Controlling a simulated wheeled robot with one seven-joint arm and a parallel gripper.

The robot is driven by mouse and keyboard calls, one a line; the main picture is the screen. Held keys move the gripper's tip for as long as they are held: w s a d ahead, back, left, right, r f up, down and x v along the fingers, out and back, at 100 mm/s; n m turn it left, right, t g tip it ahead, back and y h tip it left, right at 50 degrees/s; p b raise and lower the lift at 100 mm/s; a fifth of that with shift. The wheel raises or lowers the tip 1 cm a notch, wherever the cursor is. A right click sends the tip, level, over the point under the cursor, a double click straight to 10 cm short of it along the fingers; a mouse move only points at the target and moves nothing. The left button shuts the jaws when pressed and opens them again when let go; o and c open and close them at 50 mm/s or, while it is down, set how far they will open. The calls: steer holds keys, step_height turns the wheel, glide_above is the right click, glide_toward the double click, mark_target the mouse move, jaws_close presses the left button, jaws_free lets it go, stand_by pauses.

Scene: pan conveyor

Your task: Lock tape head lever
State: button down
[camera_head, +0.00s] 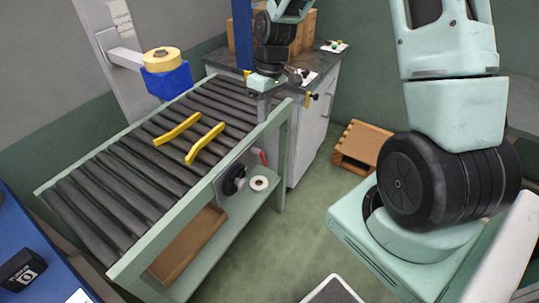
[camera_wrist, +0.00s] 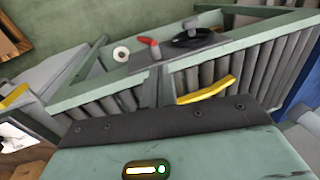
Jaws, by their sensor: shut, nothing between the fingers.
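A red lever (camera_head: 263,157) stands on the side of the roller conveyor (camera_head: 120,262), beside a black round knob (camera_head: 233,180). The red lever (camera_wrist: 149,41) and black knob (camera_wrist: 193,38) also show in the wrist view, past my gripper. A yellow tape roll (camera_head: 162,58) sits on a blue block (camera_head: 168,82) at the conveyor's far side. Which part is the tape head lever is not labelled. My gripper (camera_head: 263,112) is shut and empty at the conveyor's far right end, apart from the red lever. Its fingertips are small and hard to make out.
Two yellow bars (camera_head: 178,129) (camera_head: 204,143) lie across the rollers. A white roll (camera_head: 259,183) is below the red lever. A cabinet (camera_head: 313,125) with small yellow-and-black parts (camera_head: 312,97) stands behind my gripper. A wooden crate (camera_head: 361,145) is on the floor.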

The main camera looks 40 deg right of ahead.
steer(key=w+d+f+m, duration=0.1)
steer(key=d+f, duration=0.4)
steer(key=d, duration=0.4)
steer(key=a+f, duration=0.6)
steer(key=f, duration=0.4)
steer(key=shift+s+a+f+y, duration=0.3)
steer(key=shift+s+a+f, duration=0.05)
steer(key=shift+s+f, duration=0.05)
